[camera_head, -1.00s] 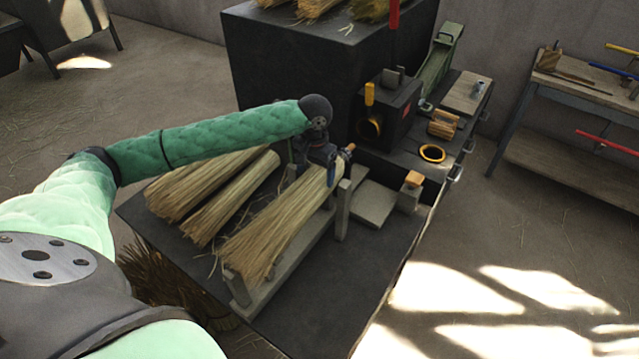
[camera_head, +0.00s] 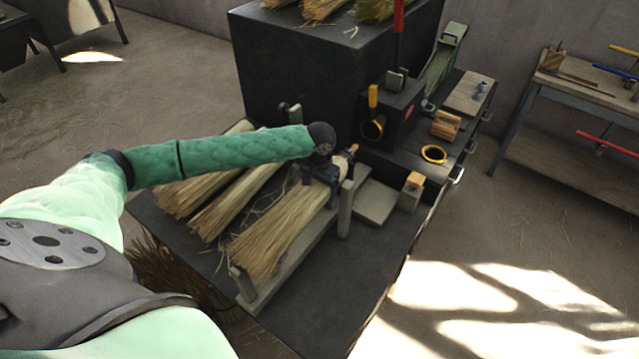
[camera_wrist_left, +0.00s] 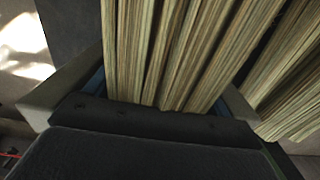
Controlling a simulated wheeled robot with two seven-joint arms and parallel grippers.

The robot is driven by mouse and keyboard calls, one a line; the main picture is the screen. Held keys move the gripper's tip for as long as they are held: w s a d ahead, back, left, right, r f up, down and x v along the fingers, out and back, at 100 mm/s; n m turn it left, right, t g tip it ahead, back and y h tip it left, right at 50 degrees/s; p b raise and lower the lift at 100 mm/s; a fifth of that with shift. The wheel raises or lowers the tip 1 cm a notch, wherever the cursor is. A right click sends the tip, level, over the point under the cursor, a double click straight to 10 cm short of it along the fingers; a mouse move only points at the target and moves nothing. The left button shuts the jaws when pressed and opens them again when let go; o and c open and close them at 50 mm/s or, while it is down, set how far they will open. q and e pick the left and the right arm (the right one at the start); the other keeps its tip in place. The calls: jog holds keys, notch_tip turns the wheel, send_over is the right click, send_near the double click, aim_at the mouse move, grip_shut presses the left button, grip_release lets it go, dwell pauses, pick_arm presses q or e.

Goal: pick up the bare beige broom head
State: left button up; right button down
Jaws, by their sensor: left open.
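The bare beige broom head (camera_head: 272,236) lies in a low wooden cradle (camera_head: 249,290) on the dark bench, its bristles fanning toward the lower left. My left gripper (camera_head: 326,178) is low over its narrow upper end. In the left wrist view, the beige bristles (camera_wrist_left: 170,50) run up from between the two parted fingers, whose blue inner faces show on either side. The gripper is open around the bundle; whether a finger touches it is unclear. The dark gripper body hides the narrow end there. My right gripper is not in view.
More straw bundles (camera_head: 232,205) lie beside the cradle on the left. A cradle post (camera_head: 345,208) stands close right of the gripper. A dark machine box (camera_head: 391,112) with a yellow ring is behind. The bench front right of the cradle is clear.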

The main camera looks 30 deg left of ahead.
pick_arm(q)
jog(key=c, duration=1)
jog(key=shift+o, duration=0.2)
jog(key=shift+r, duration=0.1)
